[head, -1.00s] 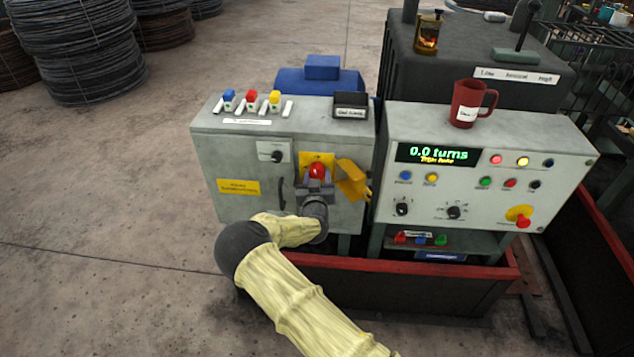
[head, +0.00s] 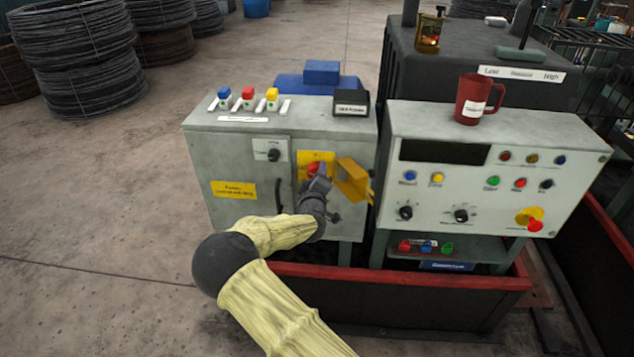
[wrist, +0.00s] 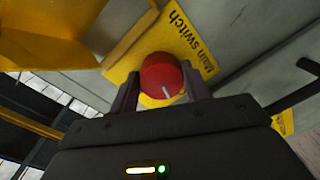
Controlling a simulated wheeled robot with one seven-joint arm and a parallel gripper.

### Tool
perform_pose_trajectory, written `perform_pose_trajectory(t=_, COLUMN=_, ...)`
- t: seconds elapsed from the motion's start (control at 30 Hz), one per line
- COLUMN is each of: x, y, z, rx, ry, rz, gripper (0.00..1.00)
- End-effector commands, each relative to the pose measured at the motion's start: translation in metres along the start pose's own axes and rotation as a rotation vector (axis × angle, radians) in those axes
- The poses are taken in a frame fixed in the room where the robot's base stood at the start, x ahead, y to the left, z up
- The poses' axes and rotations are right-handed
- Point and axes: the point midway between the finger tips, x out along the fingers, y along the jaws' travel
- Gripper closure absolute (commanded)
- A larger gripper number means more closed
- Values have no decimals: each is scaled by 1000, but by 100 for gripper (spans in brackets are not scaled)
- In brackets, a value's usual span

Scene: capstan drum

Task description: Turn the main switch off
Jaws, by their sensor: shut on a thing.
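The main switch is a round red knob (wrist: 162,75) with a white pointer line, on a yellow plate (wrist: 198,50) lettered "Main switch". In the head view the knob (head: 313,168) sits on the front of the left grey cabinet (head: 233,160), partly hidden by my gripper (head: 318,177). In the wrist view my gripper (wrist: 160,88) has one finger on each side of the knob and is shut on it. The gripper is rolled to one side. A yellow hinged cover (head: 352,180) stands swung open to the right of the knob.
The right console (head: 470,205) has a dark display (head: 443,152) and unlit-looking lamps. A red mug (head: 474,98) stands on top of it. A black handle (head: 279,195) is left of the switch. A red-rimmed barrier (head: 400,280) runs below.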

Motion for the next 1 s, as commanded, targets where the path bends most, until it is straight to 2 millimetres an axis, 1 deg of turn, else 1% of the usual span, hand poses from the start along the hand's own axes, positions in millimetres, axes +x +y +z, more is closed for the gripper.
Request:
perform_pose_trajectory(t=0.03, x=0, y=-3, z=0, rx=-40, ry=1, rz=0, gripper=75)
perform_pose_trajectory(t=0.2, x=0, y=-2, z=-1, rx=-168, ry=-7, rz=2, gripper=75)
perform_pose_trajectory(t=0.4, x=0, y=-1, z=-2, rx=-269, ry=-13, rz=2, gripper=75)
perform_pose_trajectory(t=0.63, x=0, y=0, z=-2, rx=-314, ry=-15, rz=4, gripper=75)
perform_pose_trajectory(t=1.0, x=0, y=0, z=-2, rx=-318, ry=-16, rz=3, gripper=75)
